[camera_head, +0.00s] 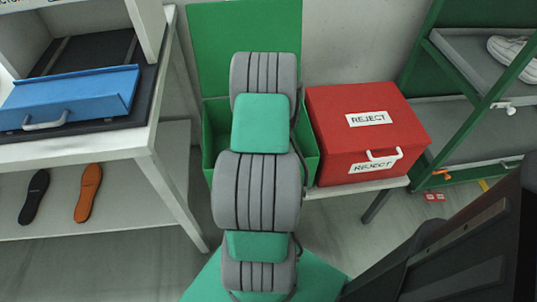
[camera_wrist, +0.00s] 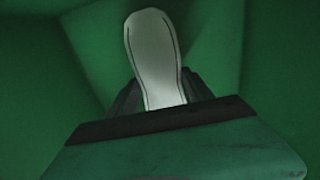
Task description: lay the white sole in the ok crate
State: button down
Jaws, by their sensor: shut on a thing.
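In the wrist view my gripper (camera_wrist: 155,95) is shut on the white sole (camera_wrist: 153,45). The sole sticks out beyond the fingers, with green walls all around it. In the head view my grey and green arm reaches over the open green crate (camera_head: 312,165) and hides most of its inside. Its green lid (camera_head: 215,35) stands raised against the wall. The gripper and sole are hidden behind the arm in the head view. No label shows on the green crate. Whether the sole touches the crate floor I cannot tell.
A closed red REJECT crate (camera_head: 370,130) stands right of the green crate. At left a white bench (camera_head: 80,150) holds a blue press (camera_head: 75,95); a black sole (camera_head: 34,195) and an orange sole (camera_head: 88,192) lie on its lower shelf. A green rack (camera_head: 445,70) with a white shoe (camera_head: 512,55) stands at right.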

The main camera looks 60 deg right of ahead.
jog(key=shift+f, duration=1.45)
jog(key=shift+c, duration=2.1)
grip_release()
jog(key=shift+f+b, duration=0.15)
jog(key=shift+b, duration=0.15)
notch_tip(320, 180, up, 12)
jog(key=p, duration=0.2)
jog(key=shift+r+p, duration=0.2)
jog(key=shift+p, duration=0.1)
